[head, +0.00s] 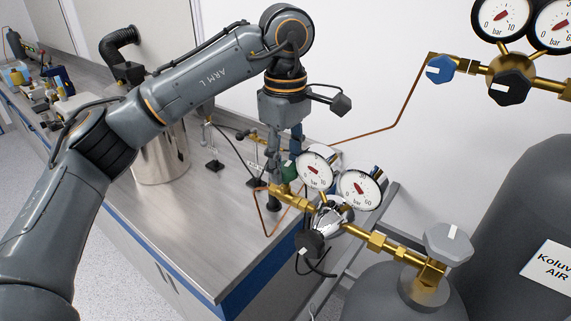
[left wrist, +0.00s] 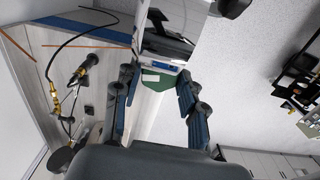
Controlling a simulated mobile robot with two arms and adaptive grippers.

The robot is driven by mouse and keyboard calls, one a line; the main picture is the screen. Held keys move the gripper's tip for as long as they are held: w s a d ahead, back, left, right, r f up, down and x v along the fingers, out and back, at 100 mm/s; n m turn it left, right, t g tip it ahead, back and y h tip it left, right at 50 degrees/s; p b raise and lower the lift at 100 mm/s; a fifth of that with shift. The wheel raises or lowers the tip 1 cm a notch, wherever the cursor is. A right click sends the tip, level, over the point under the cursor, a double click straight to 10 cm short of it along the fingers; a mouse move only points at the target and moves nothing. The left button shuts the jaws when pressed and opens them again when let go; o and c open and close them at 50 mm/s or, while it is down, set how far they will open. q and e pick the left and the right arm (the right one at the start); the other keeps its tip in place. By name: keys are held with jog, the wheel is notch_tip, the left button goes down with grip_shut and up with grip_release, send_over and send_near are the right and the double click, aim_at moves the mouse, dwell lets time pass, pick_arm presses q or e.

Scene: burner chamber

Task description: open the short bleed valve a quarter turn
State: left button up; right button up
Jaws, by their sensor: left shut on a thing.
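A green valve knob (head: 289,172) sits on the brass regulator fitting at the bench's right end, beside two small gauges. In the left wrist view the green knob (left wrist: 156,103) shows a pale mark and lies between my finger pads. My left gripper (head: 288,160) points down from above and is shut on this knob; it also shows in the left wrist view (left wrist: 156,88). The knob is partly hidden by the fingers in the head view. I cannot read any label naming it as the short bleed valve. My right gripper is not in view.
Two gauges (head: 359,190) stand close to the right of my left gripper. A black knob (head: 309,243) and a grey cylinder knob (head: 449,241) are in front. A steel pot (head: 160,150) stands on the bench (head: 190,218). Another regulator with a blue knob (head: 440,69) is at upper right.

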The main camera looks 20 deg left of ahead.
aim_at(286, 166)
pick_arm(q)
jog(key=n+b, duration=0.1)
jog(key=n, duration=0.3)
jog(key=shift+f+n+b, duration=0.1)
jog(key=shift+n+b, duration=0.2)
jog(key=shift+b, duration=0.05)
jog(key=shift+n+b, duration=0.5)
jog(key=shift+n, duration=1.4)
jog(key=o, duration=1.2)
jog(key=shift+c, duration=0.2)
jog(key=shift+r, duration=0.2)
notch_tip(286, 166, up, 12)
jog(key=shift+f, duration=0.15)
